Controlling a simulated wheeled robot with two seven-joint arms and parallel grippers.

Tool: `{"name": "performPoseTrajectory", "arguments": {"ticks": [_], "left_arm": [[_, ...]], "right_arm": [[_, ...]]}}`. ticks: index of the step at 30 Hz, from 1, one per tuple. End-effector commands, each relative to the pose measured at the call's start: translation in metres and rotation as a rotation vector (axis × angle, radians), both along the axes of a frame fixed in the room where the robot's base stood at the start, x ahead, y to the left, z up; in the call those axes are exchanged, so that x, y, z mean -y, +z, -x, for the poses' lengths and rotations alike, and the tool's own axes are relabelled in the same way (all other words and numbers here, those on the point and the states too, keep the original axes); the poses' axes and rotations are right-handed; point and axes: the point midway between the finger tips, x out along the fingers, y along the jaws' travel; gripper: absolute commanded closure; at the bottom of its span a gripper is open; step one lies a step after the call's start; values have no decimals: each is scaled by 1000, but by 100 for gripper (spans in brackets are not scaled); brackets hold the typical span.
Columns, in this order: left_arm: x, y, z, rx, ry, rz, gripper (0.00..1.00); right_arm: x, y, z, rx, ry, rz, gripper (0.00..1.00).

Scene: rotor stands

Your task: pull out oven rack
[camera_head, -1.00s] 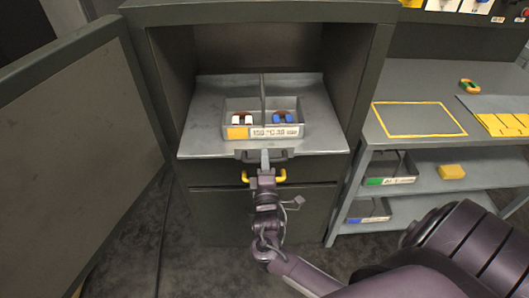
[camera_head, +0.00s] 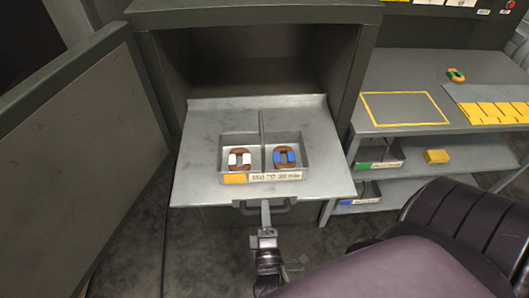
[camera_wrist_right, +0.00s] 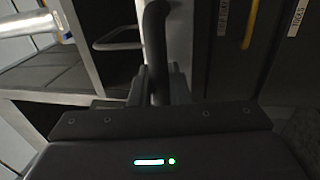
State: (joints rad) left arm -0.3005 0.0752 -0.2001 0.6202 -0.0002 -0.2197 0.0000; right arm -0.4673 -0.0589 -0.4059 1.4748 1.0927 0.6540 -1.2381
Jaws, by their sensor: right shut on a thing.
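The oven rack (camera_head: 195,180) is a grey metal sheet sticking well out of the oven (camera_head: 355,75). A divided tray (camera_head: 262,176) on it holds a rotor with white parts (camera_head: 239,160) and a rotor with blue parts (camera_head: 284,157). A dark handle (camera_head: 283,206) hangs at the rack's front edge. My right gripper (camera_head: 265,208) is shut on this handle. The dark handle bar (camera_wrist_right: 157,50) also runs between the fingers in the right wrist view. My left gripper is not in view.
The oven door (camera_head: 75,165) stands open at the left. On the right is a shelf unit (camera_head: 400,75) with a yellow-outlined area, a yellow block (camera_head: 437,156) and bins. Dark floor (camera_head: 135,250) shows below the rack.

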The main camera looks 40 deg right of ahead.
Motion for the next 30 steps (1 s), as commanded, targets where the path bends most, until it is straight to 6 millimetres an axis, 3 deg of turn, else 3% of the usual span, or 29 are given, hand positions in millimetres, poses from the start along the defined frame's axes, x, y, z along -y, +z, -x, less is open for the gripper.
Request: {"name": "performPoseTrajectory", "arguments": {"ticks": [16,17,18,26,30], "left_arm": [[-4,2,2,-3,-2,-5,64],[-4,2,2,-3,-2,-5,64],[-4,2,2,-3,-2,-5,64],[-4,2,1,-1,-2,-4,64],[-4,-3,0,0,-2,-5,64]], "right_arm": [[-5,0,8,0,0,0,100],[-5,0,8,0,0,0,80],[-5,0,8,0,0,0,78],[-5,-1,9,0,0,0,78],[-12,-5,19,-2,-1,-1,78]]}}
